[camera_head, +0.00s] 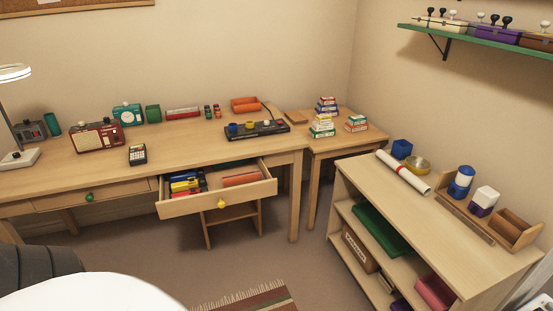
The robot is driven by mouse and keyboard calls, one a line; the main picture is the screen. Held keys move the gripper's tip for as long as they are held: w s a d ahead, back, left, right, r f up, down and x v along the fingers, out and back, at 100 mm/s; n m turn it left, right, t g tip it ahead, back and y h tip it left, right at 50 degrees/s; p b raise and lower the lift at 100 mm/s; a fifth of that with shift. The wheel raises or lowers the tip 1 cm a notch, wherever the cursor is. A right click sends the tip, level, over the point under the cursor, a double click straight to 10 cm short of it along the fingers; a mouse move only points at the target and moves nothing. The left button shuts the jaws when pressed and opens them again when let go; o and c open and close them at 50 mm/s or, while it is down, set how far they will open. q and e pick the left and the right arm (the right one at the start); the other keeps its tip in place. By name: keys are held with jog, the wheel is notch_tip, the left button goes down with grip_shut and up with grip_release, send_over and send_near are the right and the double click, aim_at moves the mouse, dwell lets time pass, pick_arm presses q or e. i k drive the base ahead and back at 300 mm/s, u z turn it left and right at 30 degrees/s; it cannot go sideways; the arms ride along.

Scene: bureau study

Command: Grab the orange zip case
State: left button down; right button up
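The desk drawer (246,196) with a yellow knob is pulled open. A flat orange item (241,178), which looks like the orange zip case, lies in its right part. The front of the drawer hides its lower side, and no zip can be made out from here. Another orange object (244,104), shaped like an open tray or box, sits at the back of the desktop. Neither of my grippers is in view.
Red, yellow and blue items (187,184) fill the drawer's left part. The desk (205,136) carries a red radio (97,136) and a black panel (256,129). A low shelf unit (390,195) stands at right.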

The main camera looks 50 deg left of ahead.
aim_at(244, 177)
jog(key=u, duration=0.3)
jog(key=i, duration=1.8)
jog(key=u, duration=1.75)
jog(key=i, duration=0.9)
jog(key=u, duration=0.75)
jog(key=i, duration=0.4)
